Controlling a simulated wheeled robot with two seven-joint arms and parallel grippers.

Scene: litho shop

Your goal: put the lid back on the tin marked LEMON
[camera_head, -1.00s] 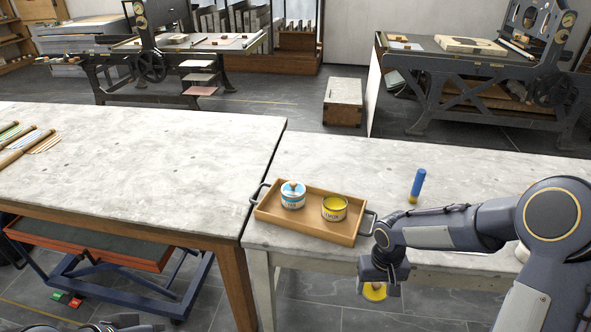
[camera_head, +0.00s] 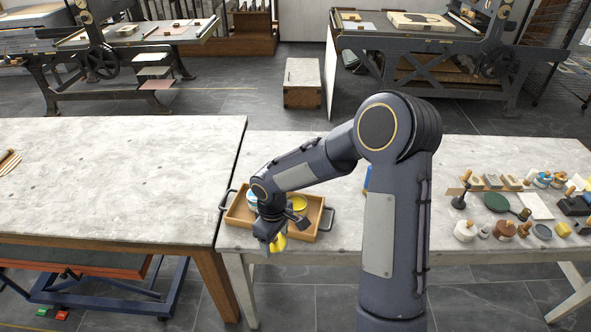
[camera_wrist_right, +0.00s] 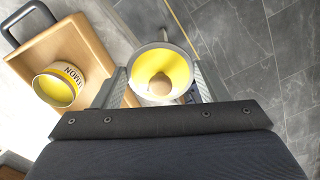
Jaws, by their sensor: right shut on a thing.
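The tin marked LEMON (camera_wrist_right: 73,76) stands open in the wooden tray, with its yellow inside showing. In the head view this yellow tin (camera_head: 299,203) is partly behind my right arm. My right gripper (camera_wrist_right: 160,72) is shut on a yellow lid (camera_wrist_right: 180,66) with a pale rim and a round wooden knob towards the wrist. In the head view the lid (camera_head: 278,244) hangs below the gripper, at the tray's front side, apart from the tin. My left gripper is not in view.
The wooden tray (camera_head: 302,234) with dark handles also holds a blue and white tin (camera_head: 251,197), partly hidden by my arm. A blue cylinder (camera_head: 367,178) is mostly behind my arm. Several pots and tools crowd the table's right side. The left table (camera_head: 110,170) is largely clear.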

